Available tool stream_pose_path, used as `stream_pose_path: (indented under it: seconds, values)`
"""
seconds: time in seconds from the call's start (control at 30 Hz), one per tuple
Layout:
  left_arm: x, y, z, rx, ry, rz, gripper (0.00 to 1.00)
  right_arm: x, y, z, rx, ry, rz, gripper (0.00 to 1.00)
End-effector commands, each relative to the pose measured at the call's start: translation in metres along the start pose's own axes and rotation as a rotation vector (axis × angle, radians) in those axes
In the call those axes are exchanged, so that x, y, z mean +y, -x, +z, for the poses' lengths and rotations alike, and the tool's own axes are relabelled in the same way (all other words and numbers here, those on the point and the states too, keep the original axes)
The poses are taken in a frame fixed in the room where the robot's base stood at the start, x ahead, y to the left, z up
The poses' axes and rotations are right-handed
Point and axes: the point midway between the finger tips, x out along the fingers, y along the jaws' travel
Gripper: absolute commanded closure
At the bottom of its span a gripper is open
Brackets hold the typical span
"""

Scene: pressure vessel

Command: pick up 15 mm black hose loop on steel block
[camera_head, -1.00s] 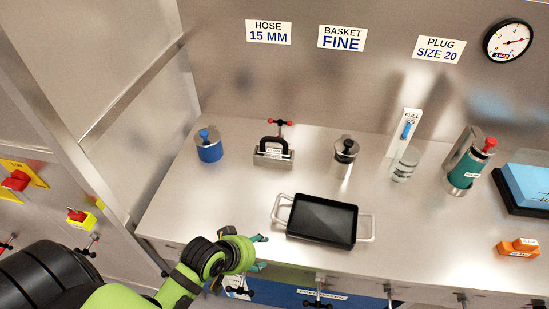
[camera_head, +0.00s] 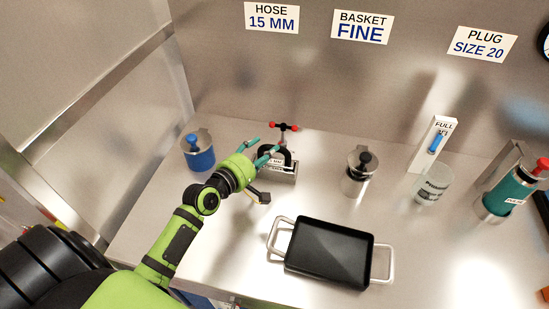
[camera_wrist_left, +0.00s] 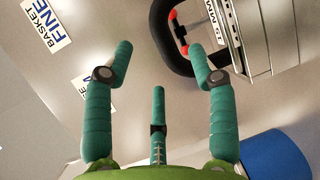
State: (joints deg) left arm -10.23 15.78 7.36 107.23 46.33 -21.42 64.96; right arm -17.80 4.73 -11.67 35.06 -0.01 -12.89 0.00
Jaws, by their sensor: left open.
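The black hose loop (camera_head: 289,154) stands as an arch on the steel block (camera_head: 284,175), with a red-tipped T-handle (camera_head: 284,127) behind it. My left gripper (camera_head: 263,147) is open and empty at the block's left, and its fingers partly cover the loop. In the left wrist view the loop (camera_wrist_left: 160,32) lies just beyond the open fingertips (camera_wrist_left: 159,50), nearer the right finger. The block (camera_wrist_left: 232,25) with its "15 MM" label is to the right there. I cannot tell whether a finger touches the loop. My right gripper is not in view.
A black tray (camera_head: 328,252) with metal handles lies in front. Signs (camera_head: 272,18) hang on the back wall.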

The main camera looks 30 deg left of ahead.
Motion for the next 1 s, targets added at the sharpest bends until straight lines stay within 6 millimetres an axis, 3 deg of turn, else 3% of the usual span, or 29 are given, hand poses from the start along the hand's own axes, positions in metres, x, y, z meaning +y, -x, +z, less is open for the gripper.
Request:
stream_pose_path:
  seconds: [0.07,0.17,0.4,0.57,0.67,0.7,0.73,1.0]
  values:
    - [0.002,-0.012,0.002,0.000,-0.001,0.001,0.42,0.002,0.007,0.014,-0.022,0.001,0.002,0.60]
    - [-0.001,-0.026,0.004,0.000,-0.002,0.001,0.42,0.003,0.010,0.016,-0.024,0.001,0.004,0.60]
    - [-0.003,-0.042,0.003,0.001,-0.003,0.000,0.42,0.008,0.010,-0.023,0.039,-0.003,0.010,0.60]
    - [-0.003,-0.042,0.003,0.001,-0.004,-0.001,0.42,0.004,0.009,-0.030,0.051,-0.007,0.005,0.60]
    - [-0.003,-0.042,0.003,0.001,-0.004,-0.001,0.78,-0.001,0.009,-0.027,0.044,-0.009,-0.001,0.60]
    - [-0.003,-0.042,0.003,0.001,-0.004,-0.001,0.94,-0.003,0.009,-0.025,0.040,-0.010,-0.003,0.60]
    - [-0.003,-0.042,0.003,0.001,-0.004,-0.001,1.00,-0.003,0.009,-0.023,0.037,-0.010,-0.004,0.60]
    - [-0.003,-0.042,0.003,0.001,-0.004,0.000,1.00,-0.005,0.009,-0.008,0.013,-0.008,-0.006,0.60]
